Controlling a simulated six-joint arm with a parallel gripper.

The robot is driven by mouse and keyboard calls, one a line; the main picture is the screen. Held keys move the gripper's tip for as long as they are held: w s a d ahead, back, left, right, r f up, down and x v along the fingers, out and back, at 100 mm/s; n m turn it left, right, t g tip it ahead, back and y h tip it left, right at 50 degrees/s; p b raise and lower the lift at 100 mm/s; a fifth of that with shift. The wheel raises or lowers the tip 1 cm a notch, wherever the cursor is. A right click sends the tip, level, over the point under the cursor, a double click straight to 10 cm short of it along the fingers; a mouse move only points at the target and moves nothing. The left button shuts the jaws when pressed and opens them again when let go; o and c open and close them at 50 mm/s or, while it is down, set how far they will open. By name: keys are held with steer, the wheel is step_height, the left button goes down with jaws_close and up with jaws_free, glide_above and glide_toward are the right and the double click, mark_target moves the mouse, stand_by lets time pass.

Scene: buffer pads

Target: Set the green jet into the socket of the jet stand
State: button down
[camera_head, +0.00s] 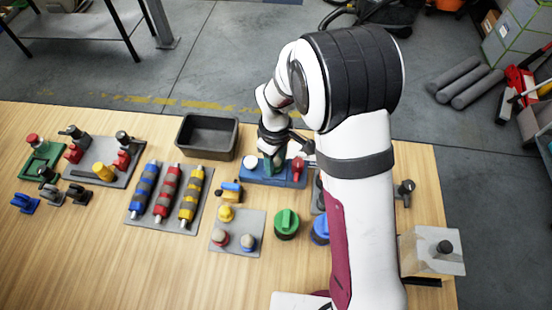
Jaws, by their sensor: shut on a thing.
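The jet stand appears to be the blue block (253,176) near the table's far edge, holding a white-topped piece (250,162) on its left and a red piece (298,167) on its right. My gripper (272,152) points down over the middle of this block. It is shut on a small green piece, apparently the green jet (272,164), at the block's middle. I cannot tell whether the jet is in a socket or just above it.
A black bin (208,152) stands close left of the block. In front are a small yellow-and-blue part (231,190), a grey pad (222,243) with knobs, a green round knob (286,222) and a partly hidden blue one (320,230). Bare table lies front left.

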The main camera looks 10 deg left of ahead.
mark_target(276, 161)
steer(key=shift+r, duration=2)
steer(key=shift+f, duration=0.15)
steer(key=shift+f, duration=0.95)
steer(key=shift+f, duration=0.95)
steer(key=shift+c, duration=1.4)
jaws_free()
steer(key=shift+r, duration=0.1)
